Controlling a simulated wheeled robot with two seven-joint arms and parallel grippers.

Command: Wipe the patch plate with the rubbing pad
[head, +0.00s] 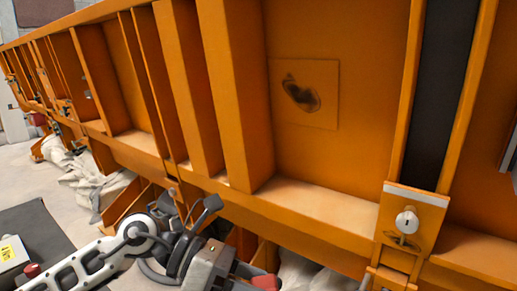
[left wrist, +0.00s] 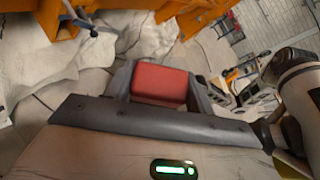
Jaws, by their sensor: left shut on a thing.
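The patch plate (head: 323,111) is a thin orange square on the upright orange panel in the head view, right of centre. A dark smudge (head: 301,94) marks its left-middle part. My left gripper (head: 252,282) is at the bottom edge of the head view, below and left of the plate and well apart from it. It is shut on the red rubbing pad (head: 266,283). The red pad also shows between the two grey fingers in the left wrist view (left wrist: 160,83). The head view's lower edge cuts off part of the gripper. My right gripper is not in view.
Thick orange upright ribs (head: 233,95) stand out left of the plate. An orange ledge (head: 320,205) runs below it. A post with a dark strip (head: 436,95) and a white round knob (head: 407,222) stands right. Pale cloth (head: 88,178) lies on the floor at left.

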